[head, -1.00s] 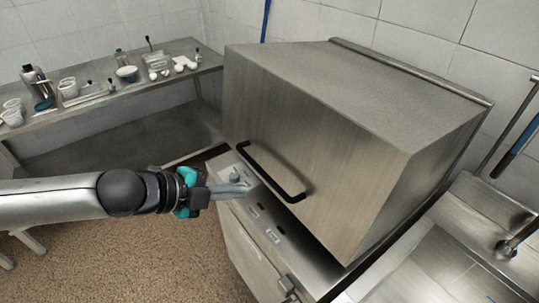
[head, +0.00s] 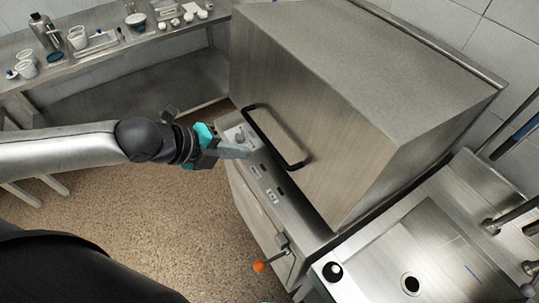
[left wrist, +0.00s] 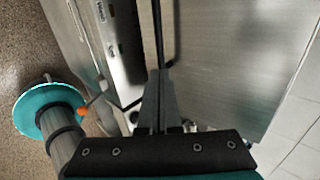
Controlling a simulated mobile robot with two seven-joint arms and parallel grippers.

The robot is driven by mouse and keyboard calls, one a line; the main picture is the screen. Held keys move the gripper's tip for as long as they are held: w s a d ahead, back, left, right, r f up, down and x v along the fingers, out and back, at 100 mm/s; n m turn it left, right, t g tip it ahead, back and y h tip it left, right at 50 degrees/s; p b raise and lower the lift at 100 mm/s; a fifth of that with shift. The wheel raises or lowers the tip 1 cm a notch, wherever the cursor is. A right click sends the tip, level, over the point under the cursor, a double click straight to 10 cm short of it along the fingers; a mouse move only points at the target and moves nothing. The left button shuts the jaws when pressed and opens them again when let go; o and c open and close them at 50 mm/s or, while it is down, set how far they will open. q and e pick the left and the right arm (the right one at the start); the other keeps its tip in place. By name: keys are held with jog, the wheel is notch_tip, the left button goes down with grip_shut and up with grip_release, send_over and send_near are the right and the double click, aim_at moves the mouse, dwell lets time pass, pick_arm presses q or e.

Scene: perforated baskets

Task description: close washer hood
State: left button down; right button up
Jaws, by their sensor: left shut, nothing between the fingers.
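The washer hood (head: 350,75) is a large steel box at the centre right of the head view. Its black bar handle (head: 268,138) is on the front face, and it also shows in the left wrist view (left wrist: 157,30). A dark strip shows under the hood's lower front edge; I cannot tell how far down the hood sits. My left gripper (head: 248,152) is shut and empty, just left of the handle, over the washer's front panel. In the left wrist view its fingertips (left wrist: 160,72) overlap the handle's line; contact is unclear. My right gripper is not seen.
The washer's front panel (head: 265,185) has small switches and a lever with an orange knob (head: 259,267). A steel sink (head: 440,250) with taps is at the right. A steel table (head: 90,55) with cups and bottles stands at the back left. Brown floor (head: 150,200) is open at the left.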

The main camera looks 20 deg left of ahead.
aim_at(277, 158)
pick_arm(q)
jog(key=shift+x, duration=5.2)
jog(key=shift+f, duration=0.1)
